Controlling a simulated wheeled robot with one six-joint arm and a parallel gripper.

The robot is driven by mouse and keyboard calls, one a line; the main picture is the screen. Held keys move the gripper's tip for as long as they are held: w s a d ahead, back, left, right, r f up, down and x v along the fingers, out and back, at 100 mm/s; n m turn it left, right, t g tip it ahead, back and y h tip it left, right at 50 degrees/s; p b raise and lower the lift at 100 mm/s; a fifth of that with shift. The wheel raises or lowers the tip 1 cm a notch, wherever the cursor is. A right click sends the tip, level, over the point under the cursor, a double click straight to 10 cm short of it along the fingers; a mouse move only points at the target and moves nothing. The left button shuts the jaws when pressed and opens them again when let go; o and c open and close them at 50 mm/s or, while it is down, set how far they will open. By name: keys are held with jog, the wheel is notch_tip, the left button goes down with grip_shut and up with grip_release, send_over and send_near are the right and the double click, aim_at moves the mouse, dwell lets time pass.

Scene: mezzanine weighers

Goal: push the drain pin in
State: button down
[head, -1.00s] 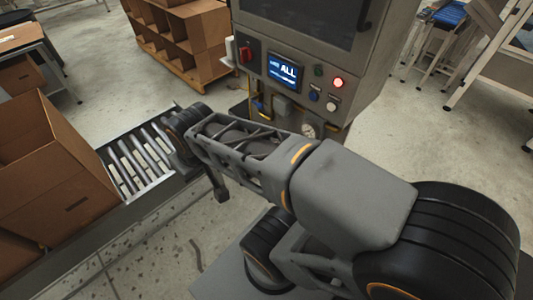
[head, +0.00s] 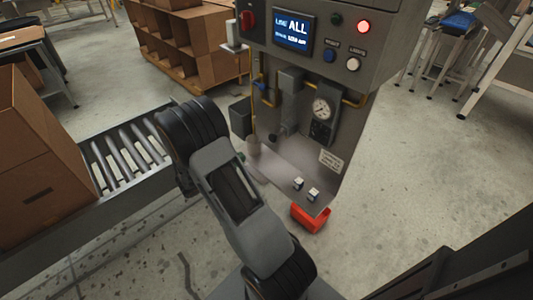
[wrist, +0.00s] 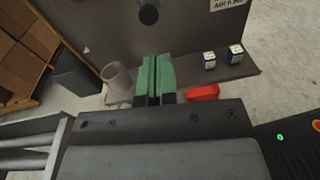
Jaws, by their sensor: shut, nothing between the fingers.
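My gripper (wrist: 155,78) shows in the wrist view with its two green fingers shut together and nothing between them. It is in front of the cabinet's lower panel, over the shelf edge. A dark round-ended cylinder (wrist: 148,13) sticks out above the fingertips, apart from them; it may be the bowl that carries the drain pin, but I cannot make out a pin. In the head view a small dark fitting (head: 274,138) sits left of the pressure gauge (head: 321,108). My gripper is hidden behind my arm there.
A grey cup (wrist: 118,81) stands left of the fingers. Two small white-and-blue blocks (head: 298,184) (head: 314,195) sit on the cabinet's shelf (head: 283,165), with a red bin (head: 310,218) below. A roller conveyor (head: 130,150) with a cardboard box (head: 35,165) is at left.

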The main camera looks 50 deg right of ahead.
aim_at(271, 139)
jog(key=shift+w+d+f+n+t+h, duration=0.1)
jog(key=shift+w+f+n+t+h, duration=0.25)
jog(key=shift+f, duration=0.3)
jog(key=shift+w+d+f+n+t+h, duration=0.15)
jog(key=shift+w+f+n+t, duration=0.1)
jog(key=shift+f+n, duration=0.3)
jog(key=d, duration=0.4)
jog(key=d+b, duration=0.1)
jog(key=d, duration=0.4)
jog(key=s+d+b, duration=0.1)
jog(key=d, duration=0.3)
jog(key=shift+d, duration=0.4)
jog(key=shift+d, duration=0.1)
